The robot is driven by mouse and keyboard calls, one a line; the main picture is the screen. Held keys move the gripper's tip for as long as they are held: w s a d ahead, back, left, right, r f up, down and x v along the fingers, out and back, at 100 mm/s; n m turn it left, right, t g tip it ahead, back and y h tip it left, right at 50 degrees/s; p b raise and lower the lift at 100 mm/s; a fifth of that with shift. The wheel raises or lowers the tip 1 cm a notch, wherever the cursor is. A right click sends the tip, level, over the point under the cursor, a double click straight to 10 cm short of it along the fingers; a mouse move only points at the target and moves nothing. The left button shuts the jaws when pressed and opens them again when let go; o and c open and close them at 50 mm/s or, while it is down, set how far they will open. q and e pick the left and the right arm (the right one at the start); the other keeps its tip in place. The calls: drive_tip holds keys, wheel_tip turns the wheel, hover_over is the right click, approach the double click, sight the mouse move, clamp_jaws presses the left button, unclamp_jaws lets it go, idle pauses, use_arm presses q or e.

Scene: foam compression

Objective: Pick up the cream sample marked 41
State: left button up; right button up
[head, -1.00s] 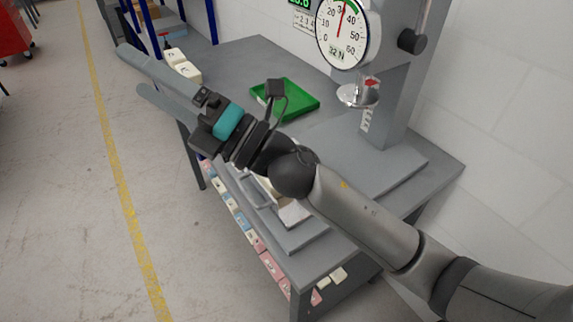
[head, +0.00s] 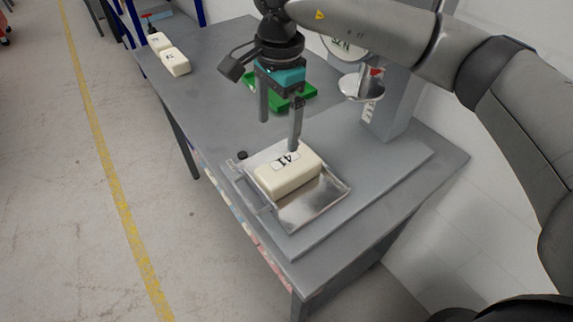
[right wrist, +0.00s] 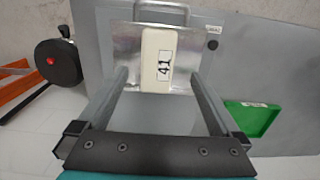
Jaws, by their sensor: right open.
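The cream sample marked 41 (head: 286,174) is a pale block lying in a shallow metal tray (head: 318,206) on the tester's base. It also shows in the right wrist view (right wrist: 157,48), label up, ahead of and between the fingers. My right gripper (head: 280,134) is open and empty, pointing down. In the head view its fingers are above and behind the block, and one fingertip overlaps the block's far edge; I cannot tell if it touches. My left gripper is not in view.
Two other cream blocks (head: 175,62) lie at the table's far left. A green tray (head: 262,98) is behind my right gripper. The tester's column (head: 396,105) with its round metal plate (head: 361,88) stands to the right.

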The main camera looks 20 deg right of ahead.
sight(284, 167)
drive_tip(key=shift+h, duration=0.3)
drive_tip(key=f, duration=0.5)
drive_tip(key=d+f, duration=0.1)
drive_tip(key=f, duration=0.9)
drive_tip(key=shift+w+d+p, duration=0.15)
drive_tip(key=shift+p, duration=0.25)
drive_tip(key=c, duration=1)
drive_tip(key=shift+r, duration=0.1)
drive_tip(key=shift+c, duration=0.2)
